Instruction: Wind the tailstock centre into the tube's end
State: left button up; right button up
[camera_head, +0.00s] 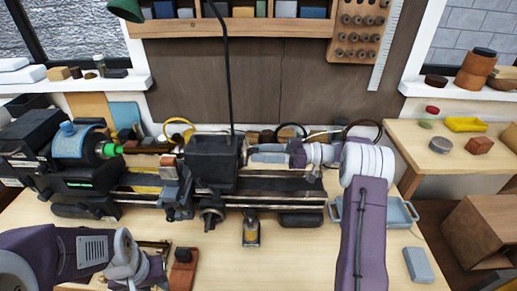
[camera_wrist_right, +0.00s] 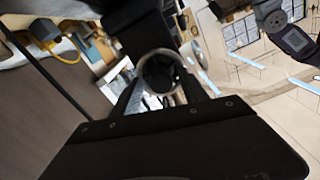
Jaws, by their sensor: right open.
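The lathe's black block-shaped tailstock (camera_head: 213,163) stands on the dark bed at the middle of the head view. The headstock (camera_head: 80,142) is at the left, with a short bright green piece (camera_head: 110,150) facing the tailstock. I cannot make out the tube or the centre's tip clearly. My right gripper (camera_head: 257,154) reaches in from the right at the tailstock's right side. In the right wrist view it is open (camera_wrist_right: 162,98), with a round grey ring (camera_wrist_right: 158,73) between or just beyond its fingers; contact is unclear. My left gripper (camera_head: 150,268) is low at the left, its jaws unclear.
A small amber-bodied bottle (camera_head: 251,232) stands in front of the bed. A pale blue tray (camera_head: 398,213) lies behind my right arm, and a grey-blue block (camera_head: 418,265) lies at the right.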

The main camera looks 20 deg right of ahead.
jog(key=shift+a, duration=0.35)
jog(key=c, duration=0.5)
grip_shut()
